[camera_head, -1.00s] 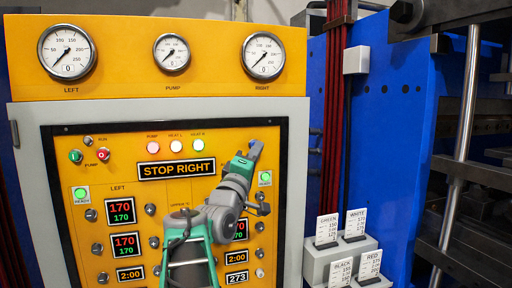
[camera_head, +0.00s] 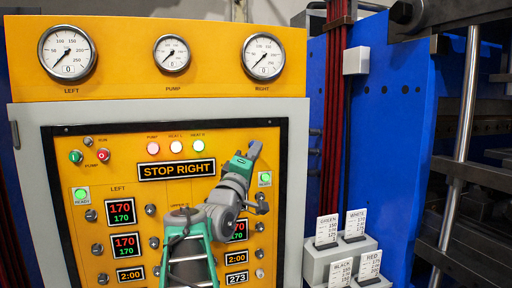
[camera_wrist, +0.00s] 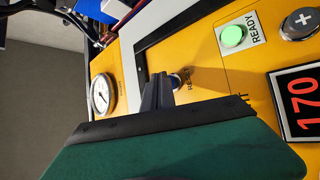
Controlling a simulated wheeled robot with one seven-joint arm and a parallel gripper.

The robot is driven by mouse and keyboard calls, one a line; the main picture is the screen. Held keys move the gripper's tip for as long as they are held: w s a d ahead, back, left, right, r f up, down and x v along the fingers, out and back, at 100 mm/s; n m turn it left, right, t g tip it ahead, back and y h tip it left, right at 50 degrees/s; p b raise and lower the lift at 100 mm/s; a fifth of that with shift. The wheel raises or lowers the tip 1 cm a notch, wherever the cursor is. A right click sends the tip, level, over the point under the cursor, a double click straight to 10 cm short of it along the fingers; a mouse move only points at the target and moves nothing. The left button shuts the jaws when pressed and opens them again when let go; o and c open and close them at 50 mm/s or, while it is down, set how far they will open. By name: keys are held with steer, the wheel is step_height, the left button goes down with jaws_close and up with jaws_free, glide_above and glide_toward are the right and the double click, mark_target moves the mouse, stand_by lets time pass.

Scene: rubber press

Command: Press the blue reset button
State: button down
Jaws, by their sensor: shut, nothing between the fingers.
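My gripper (camera_head: 254,150) is shut and empty, at the upper right of the yellow control panel in the head view. In the wrist view, its dark fingers (camera_wrist: 158,90) point at the panel and their tips are close to a small blue button (camera_wrist: 174,82) with a metallic rim. The fingers cover part of this button, and its label is mostly hidden. I cannot tell whether the tips touch it.
Pressure gauges (camera_head: 263,56) are above. A holder with several cards (camera_head: 327,230) stands at the right.

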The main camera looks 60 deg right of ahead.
steer(key=shift+w+d, duration=0.3)
stand_by(0.5)
steer(key=shift+s+a, duration=0.1)
steer(key=shift+s+a+b, duration=0.55)
steer(key=shift+s+a, duration=0.25)
steer(key=shift+s+a+b, duration=1.2)
steer(key=shift+s+a, duration=0.55)
